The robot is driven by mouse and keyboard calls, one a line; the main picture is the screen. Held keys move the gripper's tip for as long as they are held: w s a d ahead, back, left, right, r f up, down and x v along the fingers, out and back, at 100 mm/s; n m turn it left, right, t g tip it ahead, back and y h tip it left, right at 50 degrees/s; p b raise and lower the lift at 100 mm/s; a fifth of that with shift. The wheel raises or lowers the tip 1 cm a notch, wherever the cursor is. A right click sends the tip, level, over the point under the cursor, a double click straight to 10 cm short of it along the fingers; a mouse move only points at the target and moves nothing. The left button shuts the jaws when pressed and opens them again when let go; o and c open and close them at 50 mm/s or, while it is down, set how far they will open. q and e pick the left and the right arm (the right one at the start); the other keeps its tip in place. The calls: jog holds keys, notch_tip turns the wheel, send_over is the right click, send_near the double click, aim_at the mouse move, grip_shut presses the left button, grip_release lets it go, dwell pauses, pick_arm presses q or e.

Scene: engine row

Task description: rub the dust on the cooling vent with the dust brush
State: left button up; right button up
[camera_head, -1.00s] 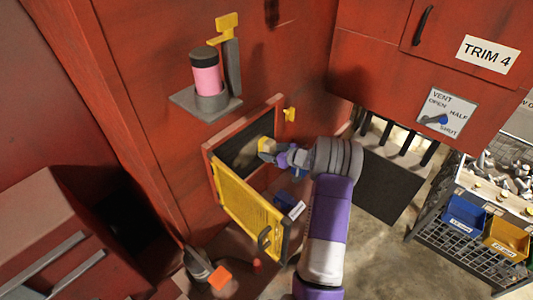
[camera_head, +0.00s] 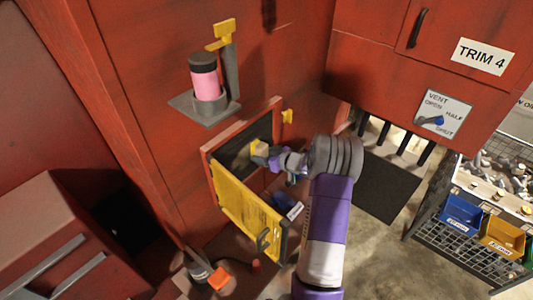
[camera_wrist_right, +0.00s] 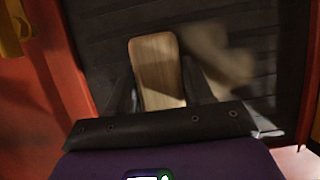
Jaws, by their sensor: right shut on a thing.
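The dust brush, a pale wooden block, shows in the wrist view (camera_wrist_right: 157,70) and looks yellowish in the head view (camera_head: 259,147). My right gripper (camera_head: 273,156) is shut on it, with a dark finger on each side in the wrist view. The cooling vent (camera_wrist_right: 90,42) is a dark slatted panel in a red frame; it also shows in the head view (camera_head: 263,132). The brush is in front of the slats; its bristles are hidden, so contact is unclear. A blurred tan dust patch (camera_wrist_right: 218,58) lies on the slats right of the brush. My left gripper is out of view.
A yellow mesh door (camera_head: 240,205) hangs open below the vent. Above is a grey shelf (camera_head: 188,104) with a pink cylinder (camera_head: 205,84). A blue box (camera_head: 287,203) is beside the door. A wire rack with bins (camera_head: 462,214) stands at right.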

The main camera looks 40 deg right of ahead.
jog(key=shift+s+a+b, duration=0.1)
jog(key=shift+a+b, duration=0.5)
jog(key=shift+a, duration=1.6)
jog(key=shift+s+a+b, duration=0.2)
jog(key=shift+a+b, duration=0.65)
jog(key=shift+a, duration=1)
jog(key=shift+s+a+b, duration=0.2)
jog(key=shift+a+b, duration=0.6)
jog(key=shift+a, duration=1.05)
jog(key=shift+d+r+p, duration=0.1)
jog(key=shift+r+p, duration=0.65)
jog(key=shift+r, duration=0.25)
jog(key=shift+d, duration=0.35)
jog(key=shift+w+d+f+p, duration=0.15)
jog(key=shift+d+p, duration=0.8)
jog(key=shift+d, duration=0.8)
jog(key=shift+w+d+p, duration=0.1)
jog(key=shift+d+p, duration=0.8)
jog(key=shift+d, duration=0.85)
